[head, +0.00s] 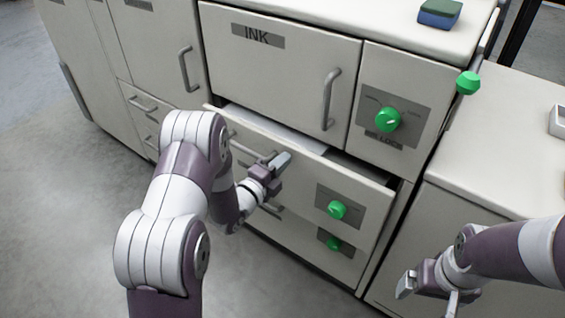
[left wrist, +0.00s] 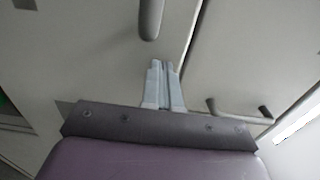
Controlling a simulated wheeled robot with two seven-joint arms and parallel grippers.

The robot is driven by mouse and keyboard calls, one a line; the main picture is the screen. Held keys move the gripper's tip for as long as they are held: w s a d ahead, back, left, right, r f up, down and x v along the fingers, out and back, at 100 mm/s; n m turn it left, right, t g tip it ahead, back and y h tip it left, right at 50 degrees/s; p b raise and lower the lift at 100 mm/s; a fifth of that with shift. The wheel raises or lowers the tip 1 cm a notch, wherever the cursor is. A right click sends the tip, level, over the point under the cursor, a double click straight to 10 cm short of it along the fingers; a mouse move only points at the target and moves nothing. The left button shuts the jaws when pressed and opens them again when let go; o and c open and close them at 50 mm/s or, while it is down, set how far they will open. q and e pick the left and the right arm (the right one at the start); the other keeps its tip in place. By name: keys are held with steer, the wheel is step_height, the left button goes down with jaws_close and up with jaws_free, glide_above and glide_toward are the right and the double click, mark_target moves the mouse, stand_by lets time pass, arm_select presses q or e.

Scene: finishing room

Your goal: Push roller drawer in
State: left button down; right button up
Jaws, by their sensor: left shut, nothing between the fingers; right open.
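The roller drawer (head: 300,158) is a pale drawer below the INK door, and it stands partly open, with its inside showing along the top edge. Its front carries a bar handle and a green knob (head: 337,209) on a grey panel. My left gripper (head: 284,160) is shut and empty at the drawer front, near the handle; I cannot tell whether it touches. In the left wrist view the shut fingers (left wrist: 163,85) point at a pale cabinet surface. My right gripper (head: 430,290) is open and empty at the lower right, in front of the right-hand cabinet.
The INK door (head: 278,68) with its vertical handle is above the drawer. A green knob (head: 387,120) sits on a panel beside it. A blue and green sponge-like block (head: 439,13) lies on the cabinet top. Another counter (head: 495,150) stands right. Floor (head: 60,220) is clear at left.

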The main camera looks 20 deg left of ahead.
mark_target(294, 148)
arm_select(q)
steer(key=shift+w+d, duration=0.1)
steer(key=shift+w, duration=0.15)
steer(key=b+x, duration=0.2)
steer(key=x, duration=0.3)
steer(key=shift+r, duration=0.3)
